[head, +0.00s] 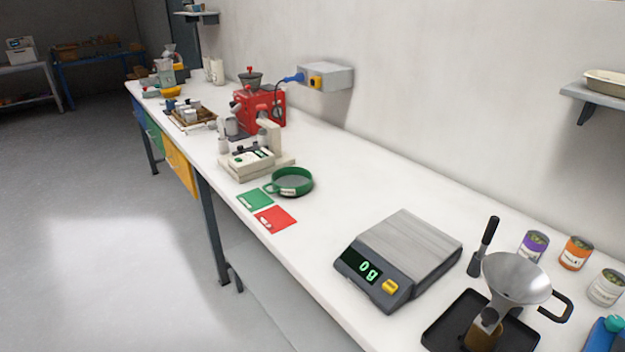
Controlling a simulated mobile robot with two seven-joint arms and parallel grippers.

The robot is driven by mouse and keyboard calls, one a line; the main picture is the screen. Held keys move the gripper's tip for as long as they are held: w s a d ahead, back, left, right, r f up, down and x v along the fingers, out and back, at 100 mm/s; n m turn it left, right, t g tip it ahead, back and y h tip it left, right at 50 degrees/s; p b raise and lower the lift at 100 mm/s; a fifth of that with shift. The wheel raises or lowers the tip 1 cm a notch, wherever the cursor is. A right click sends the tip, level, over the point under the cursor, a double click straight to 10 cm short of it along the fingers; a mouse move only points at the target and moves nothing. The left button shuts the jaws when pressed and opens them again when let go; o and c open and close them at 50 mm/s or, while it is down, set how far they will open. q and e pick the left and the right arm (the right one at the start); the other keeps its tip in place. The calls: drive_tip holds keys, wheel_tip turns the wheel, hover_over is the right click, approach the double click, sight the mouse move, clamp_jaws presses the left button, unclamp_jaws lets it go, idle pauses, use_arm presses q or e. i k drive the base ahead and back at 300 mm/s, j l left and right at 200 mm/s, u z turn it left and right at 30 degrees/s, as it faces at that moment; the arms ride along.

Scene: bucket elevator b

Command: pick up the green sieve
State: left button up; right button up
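The green sieve (291,182) is a round green ring with a loop handle on its left side and a small pale label on its front. It rests upright on the white workbench in the head view, near the middle, just in front of a beige bench device. Nothing holds it. Neither of my grippers shows in the head view.
A green card (255,200) and a red card (275,219) lie before the sieve. The beige device (256,158) and red machine (259,106) stand behind. A scale (398,259) reading 0g and a metal funnel (516,277) are to the right. White workbench (345,210) is clear between sieve and scale.

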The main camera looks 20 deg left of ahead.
sight(290, 181)
drive_tip(key=i+j+z, duration=0.2)
drive_tip(key=j, duration=0.4)
drive_tip(key=i+j+z, duration=0.15)
drive_tip(key=j, duration=0.45)
drive_tip(key=j+z, duration=0.2)
drive_tip(key=j, duration=0.4)
drive_tip(key=i+j, duration=0.1)
drive_tip(key=j, duration=0.85)
drive_tip(key=i+j+z, duration=0.1)
drive_tip(key=j, duration=0.85)
